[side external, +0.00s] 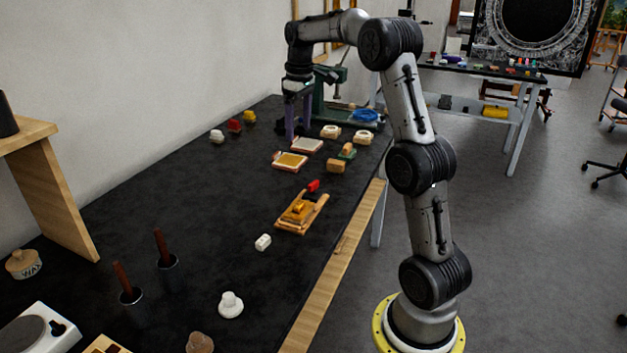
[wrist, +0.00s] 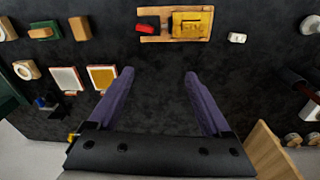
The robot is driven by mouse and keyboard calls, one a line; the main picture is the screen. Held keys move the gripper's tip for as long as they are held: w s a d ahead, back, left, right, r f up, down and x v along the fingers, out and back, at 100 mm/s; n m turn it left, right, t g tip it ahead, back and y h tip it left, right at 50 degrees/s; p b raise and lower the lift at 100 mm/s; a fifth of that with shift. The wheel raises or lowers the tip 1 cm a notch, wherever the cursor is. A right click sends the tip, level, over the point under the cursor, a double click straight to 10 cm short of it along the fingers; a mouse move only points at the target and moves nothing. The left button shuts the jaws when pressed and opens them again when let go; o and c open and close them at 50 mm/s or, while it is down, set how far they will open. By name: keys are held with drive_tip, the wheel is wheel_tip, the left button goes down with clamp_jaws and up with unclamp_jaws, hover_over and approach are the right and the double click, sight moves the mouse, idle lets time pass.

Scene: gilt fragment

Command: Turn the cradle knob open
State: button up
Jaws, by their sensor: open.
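A wooden cradle (side external: 316,217) lies on the black bench, with a yellow-orange piece (side external: 298,208) on it and a red knob-like piece (side external: 313,186) at its far end. In the wrist view the cradle (wrist: 155,39) is at the top edge, with the yellow piece (wrist: 192,23) and the red piece (wrist: 147,29). I cannot tell for sure which part is the cradle knob. My gripper (side external: 298,132) points down over the far part of the bench, well away from the cradle. Its purple fingers are apart and empty in the wrist view (wrist: 159,73).
Two framed pads (side external: 290,161) and several small blocks lie near my gripper. A green press-like stand (side external: 325,95) is close behind it. A white block (side external: 263,242) sits near the cradle. Two dark cups with brown handles (side external: 168,265) stand nearer. Bench left of the cradle is clear.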

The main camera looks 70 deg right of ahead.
drive_tip(key=m, duration=0.1)
hover_over(314, 182)
wheel_tip(314, 182, down, 5)
drive_tip(key=shift+g+y, duration=0.3)
drive_tip(key=shift+g, duration=0.1)
wheel_tip(314, 182, down, 14)
drive_tip(key=shift+w+r, duration=0.1)
drive_tip(key=shift+r, duration=0.15)
clamp_jaws()
